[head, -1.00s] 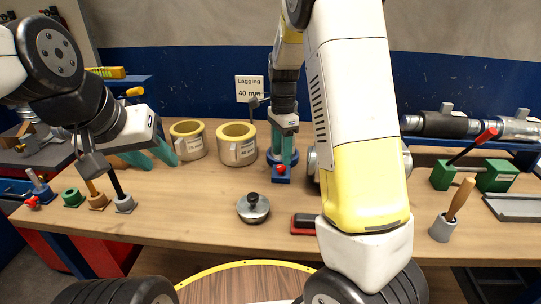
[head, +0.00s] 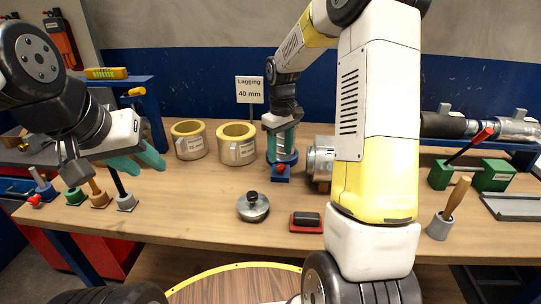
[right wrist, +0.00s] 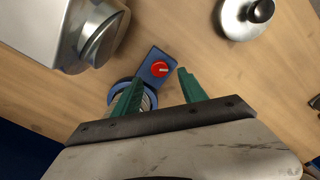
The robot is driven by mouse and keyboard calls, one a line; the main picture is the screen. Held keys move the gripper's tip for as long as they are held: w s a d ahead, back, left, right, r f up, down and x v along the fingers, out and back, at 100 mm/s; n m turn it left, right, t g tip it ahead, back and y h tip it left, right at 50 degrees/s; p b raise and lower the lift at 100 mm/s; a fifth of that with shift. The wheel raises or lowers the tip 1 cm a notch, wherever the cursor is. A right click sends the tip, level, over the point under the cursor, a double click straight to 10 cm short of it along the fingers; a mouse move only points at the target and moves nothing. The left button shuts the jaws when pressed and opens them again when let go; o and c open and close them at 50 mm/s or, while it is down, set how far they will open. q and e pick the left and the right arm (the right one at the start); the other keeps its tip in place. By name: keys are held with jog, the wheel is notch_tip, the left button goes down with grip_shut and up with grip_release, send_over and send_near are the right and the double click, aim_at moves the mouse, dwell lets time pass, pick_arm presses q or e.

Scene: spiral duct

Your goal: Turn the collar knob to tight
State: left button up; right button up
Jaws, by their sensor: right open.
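The red collar knob (head: 281,167) sits on a blue block (head: 282,178) at the front of a blue round collar base (head: 291,158). In the right wrist view the knob (right wrist: 160,69) carries a white mark pointing right in the picture. My right gripper (head: 281,153) points down over the collar, open and empty. In the right wrist view its green fingertips (right wrist: 160,77) lie either side of the knob; contact cannot be told. The collar base is partly hidden by the fingers. My left gripper (head: 143,163) is open and empty over the bench's left part.
A silver duct piece (head: 320,160) stands just right of the collar. Two yellow lagging rings (head: 237,150) stand left, before a "Lagging 40 mm" sign (head: 250,91). A lidded metal weight (head: 253,207) and a red-black block (head: 306,222) lie in front. Green holders (head: 492,175) stand right.

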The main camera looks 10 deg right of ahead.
aim_at(280, 165)
notch_tip(280, 165, down, 5)
jog(key=shift+f, duration=0.15)
grip_shut()
jog(key=m, duration=0.4)
jog(key=shift+m, duration=0.4)
grip_release()
